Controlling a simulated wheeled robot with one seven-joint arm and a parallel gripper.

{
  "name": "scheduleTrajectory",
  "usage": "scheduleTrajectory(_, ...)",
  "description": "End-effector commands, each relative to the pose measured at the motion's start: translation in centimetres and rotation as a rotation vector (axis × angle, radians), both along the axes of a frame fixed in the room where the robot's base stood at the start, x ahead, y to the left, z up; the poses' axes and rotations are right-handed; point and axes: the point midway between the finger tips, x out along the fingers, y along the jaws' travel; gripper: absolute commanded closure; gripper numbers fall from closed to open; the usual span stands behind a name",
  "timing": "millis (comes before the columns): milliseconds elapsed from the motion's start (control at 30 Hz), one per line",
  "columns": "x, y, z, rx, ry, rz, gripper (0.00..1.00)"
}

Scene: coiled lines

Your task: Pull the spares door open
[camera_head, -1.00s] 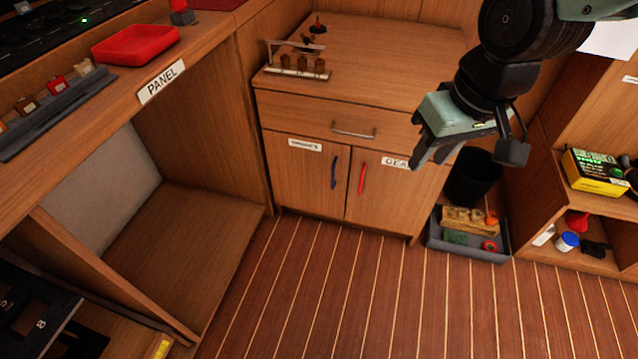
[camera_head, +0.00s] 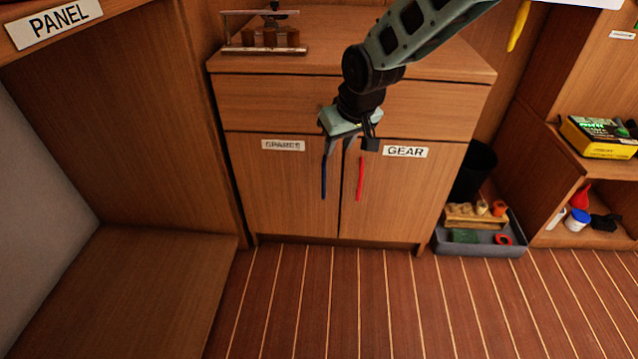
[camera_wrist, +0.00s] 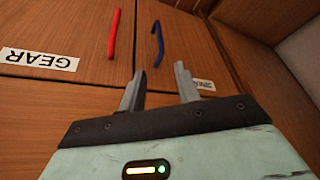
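The spares door (camera_head: 278,200) is the left wooden door of the cabinet, with a worn SPARES label (camera_head: 283,145) near its top. It looks shut. Its blue handle (camera_head: 324,176) is a vertical bar near the door's right edge; the handle also shows in the wrist view (camera_wrist: 157,43). My gripper (camera_head: 338,150) is in front of the cabinet, at the height of the handle's upper end. In the wrist view, the two fingers (camera_wrist: 160,88) are apart with nothing between them. The blue handle lies beyond the fingertips, apart from them.
The gear door (camera_head: 395,200) with a red handle (camera_head: 360,178) is right beside it, also shut. A grey tray (camera_head: 480,248) of small items and a dark bin (camera_head: 474,172) stand to the right. The floor (camera_head: 330,300) before the cabinet is clear.

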Motion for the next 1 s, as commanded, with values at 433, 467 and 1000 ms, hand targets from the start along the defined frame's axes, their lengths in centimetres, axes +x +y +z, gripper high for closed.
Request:
scheduleTrajectory(433,2.7,1.8,-8.8,-0.001,0.004,0.000,0.67)
scheduleTrajectory(467,3.0,2.0,-9.4,-0.001,0.003,0.000,0.67)
scheduleTrajectory(1000,5.1,3.4,-15.1,-0.001,0.002,0.001,0.67)
